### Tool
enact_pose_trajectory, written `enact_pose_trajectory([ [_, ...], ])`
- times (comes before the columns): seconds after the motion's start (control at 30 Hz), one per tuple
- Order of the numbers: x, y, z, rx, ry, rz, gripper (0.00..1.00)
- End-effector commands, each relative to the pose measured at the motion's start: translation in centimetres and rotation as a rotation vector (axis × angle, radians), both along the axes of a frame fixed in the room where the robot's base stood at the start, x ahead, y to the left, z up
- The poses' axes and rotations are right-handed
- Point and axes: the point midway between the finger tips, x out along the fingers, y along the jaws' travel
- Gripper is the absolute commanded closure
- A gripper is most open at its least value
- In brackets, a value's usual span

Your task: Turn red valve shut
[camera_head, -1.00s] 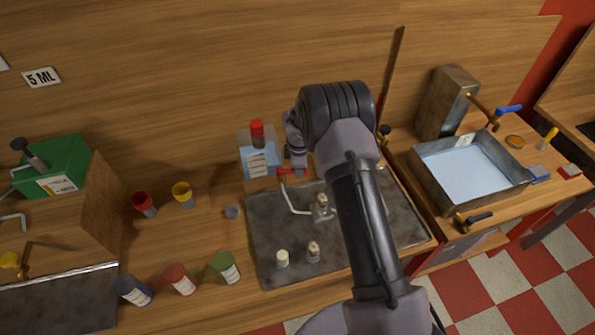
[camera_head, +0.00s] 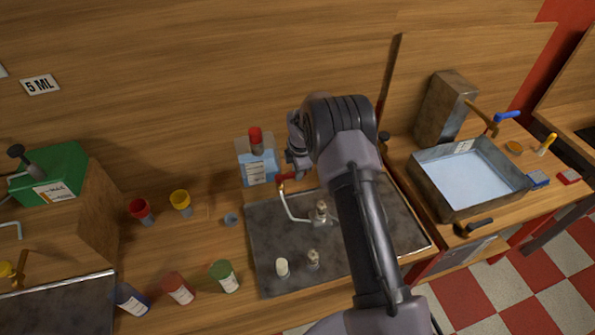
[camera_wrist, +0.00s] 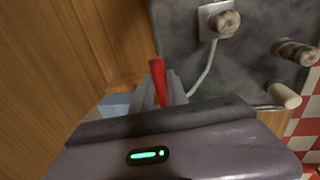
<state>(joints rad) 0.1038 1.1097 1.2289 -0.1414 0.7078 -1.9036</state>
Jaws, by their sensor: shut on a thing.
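The red valve handle (camera_head: 287,177) is at the upper end of a thin pale curved pipe (camera_head: 288,208), by the back edge of the dark metal plate (camera_head: 270,240). In the wrist view the red handle (camera_wrist: 158,78) stands up between the two grey fingers of my gripper (camera_wrist: 160,92). My gripper (camera_head: 292,172) is shut on the handle. In the head view my own wrist and arm hide most of the fingers and part of the valve. How far the valve is turned I cannot tell.
A red-capped bottle of blue liquid (camera_head: 256,165) stands just left of my gripper. Pale knobs (camera_head: 282,267) rise from the plate. Small cups (camera_head: 181,202) and bottles (camera_head: 224,276) stand to the left. A metal water basin (camera_head: 470,178) is at the right.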

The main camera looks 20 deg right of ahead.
Motion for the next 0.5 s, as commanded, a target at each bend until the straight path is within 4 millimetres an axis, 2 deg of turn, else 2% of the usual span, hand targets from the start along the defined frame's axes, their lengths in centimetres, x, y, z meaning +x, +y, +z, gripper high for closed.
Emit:
enact_pose_trajectory([
  [0.13,0.18,-0.02,0.19,-0.001,-0.005,0.002,1.0],
  [0.17,0.18,-0.02,0.19,-0.001,-0.005,0.002,0.75],
  [0.23,0.15,-0.02,0.16,-0.001,-0.005,0.002,0.61],
  [0.5,0.08,-0.01,0.08,-0.001,-0.002,0.001,0.59],
])
